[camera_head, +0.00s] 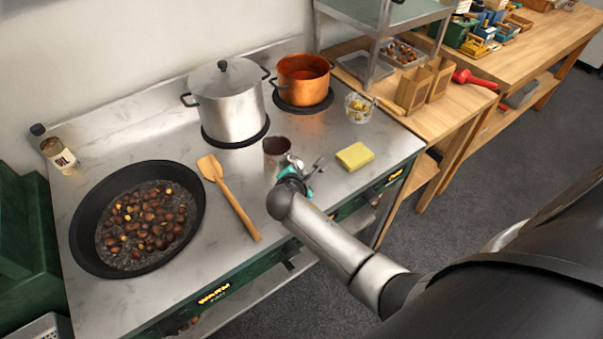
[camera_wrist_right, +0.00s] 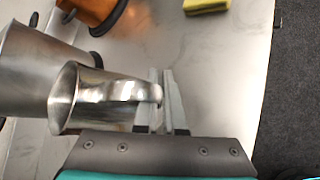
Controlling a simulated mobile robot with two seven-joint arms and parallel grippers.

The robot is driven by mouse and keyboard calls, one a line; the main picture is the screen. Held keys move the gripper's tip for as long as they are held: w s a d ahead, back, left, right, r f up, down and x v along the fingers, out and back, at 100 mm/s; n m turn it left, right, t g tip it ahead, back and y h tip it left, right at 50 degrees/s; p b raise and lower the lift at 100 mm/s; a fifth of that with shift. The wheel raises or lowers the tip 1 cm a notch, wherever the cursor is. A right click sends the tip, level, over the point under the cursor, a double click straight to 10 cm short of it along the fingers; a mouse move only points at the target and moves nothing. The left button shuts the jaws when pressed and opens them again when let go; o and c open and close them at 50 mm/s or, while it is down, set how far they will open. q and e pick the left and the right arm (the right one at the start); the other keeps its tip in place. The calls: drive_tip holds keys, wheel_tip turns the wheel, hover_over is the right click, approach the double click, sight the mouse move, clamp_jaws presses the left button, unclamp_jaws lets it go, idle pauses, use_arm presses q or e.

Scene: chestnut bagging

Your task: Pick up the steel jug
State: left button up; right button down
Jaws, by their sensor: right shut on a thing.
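The steel jug (camera_head: 277,151) is a small metal cup with a dark inside, near the middle of the stove top in the head view. In the right wrist view the jug (camera_wrist_right: 92,98) lies to the left of the fingers, with its handle reaching to them. My right gripper (camera_wrist_right: 163,103) is shut on the jug's handle. In the head view the gripper (camera_head: 296,170) is at the jug's right side and partly hidden by my wrist. I cannot tell whether the jug touches the stove. My left gripper is in neither view.
A large lidded pot (camera_head: 230,105) stands close behind the jug, with a copper pot (camera_head: 304,76) further back. A wooden spatula (camera_head: 232,200) lies to the left, near a pan of chestnuts (camera_head: 80,240). A yellow sponge (camera_head: 355,156) and glass bowl (camera_head: 359,108) are to the right.

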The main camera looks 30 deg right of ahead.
wheel_tip(320, 180, up, 18)
drive_tip(key=p, duration=0.4)
idle(0.5)
